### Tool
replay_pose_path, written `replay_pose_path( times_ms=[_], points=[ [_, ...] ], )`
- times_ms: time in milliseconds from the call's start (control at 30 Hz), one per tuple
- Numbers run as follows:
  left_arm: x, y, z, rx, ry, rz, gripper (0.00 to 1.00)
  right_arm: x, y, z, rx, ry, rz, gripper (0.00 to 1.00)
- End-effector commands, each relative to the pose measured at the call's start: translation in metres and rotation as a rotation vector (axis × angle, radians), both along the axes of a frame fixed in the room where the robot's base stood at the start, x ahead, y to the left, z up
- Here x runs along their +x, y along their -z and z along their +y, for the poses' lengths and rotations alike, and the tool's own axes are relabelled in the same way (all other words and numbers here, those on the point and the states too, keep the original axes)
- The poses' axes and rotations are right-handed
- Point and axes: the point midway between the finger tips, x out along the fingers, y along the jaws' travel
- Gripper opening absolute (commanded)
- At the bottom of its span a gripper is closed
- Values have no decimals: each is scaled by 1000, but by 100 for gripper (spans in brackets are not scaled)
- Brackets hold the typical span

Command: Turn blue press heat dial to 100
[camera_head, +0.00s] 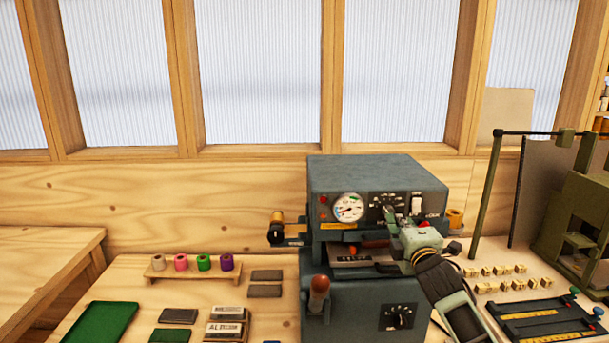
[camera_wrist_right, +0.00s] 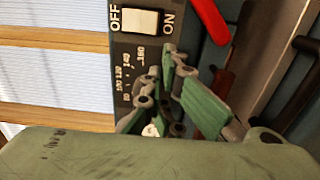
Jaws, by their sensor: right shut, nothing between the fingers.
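The blue-grey press (camera_head: 375,175) stands on the bench in the head view. Its upper panel carries a round gauge (camera_head: 348,207), a dial (camera_head: 387,208) and a white switch (camera_head: 417,204). My right gripper (camera_head: 402,232) is in front of the panel, just below and right of that dial. In the right wrist view the shut, empty fingers (camera_wrist_right: 160,98) are close to the printed dial scale (camera_wrist_right: 128,82) and cover most of the knob. I cannot tell whether they touch it or what it reads. My left gripper is out of view.
A second dial (camera_head: 398,316) sits low on the press front. A lever with a brown handle (camera_head: 318,292) and a foil roll holder (camera_head: 277,230) stick out at left. Coloured rolls stand on a wooden rack (camera_head: 190,275). A green tray (camera_head: 102,322) lies at left. Small blocks (camera_head: 495,270) lie at right.

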Motion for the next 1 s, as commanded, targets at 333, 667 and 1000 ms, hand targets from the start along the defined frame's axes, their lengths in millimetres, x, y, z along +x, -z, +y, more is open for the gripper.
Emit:
replay_pose_path(
  times_ms=[333,667,1000],
  points=[
    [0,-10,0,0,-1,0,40,-9,2,-5,-1,-3,1,0],
    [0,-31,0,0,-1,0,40,-49,2,-8,0,-1,2,0],
    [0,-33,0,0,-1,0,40,-60,4,-8,-1,0,0,0]
  ],
)
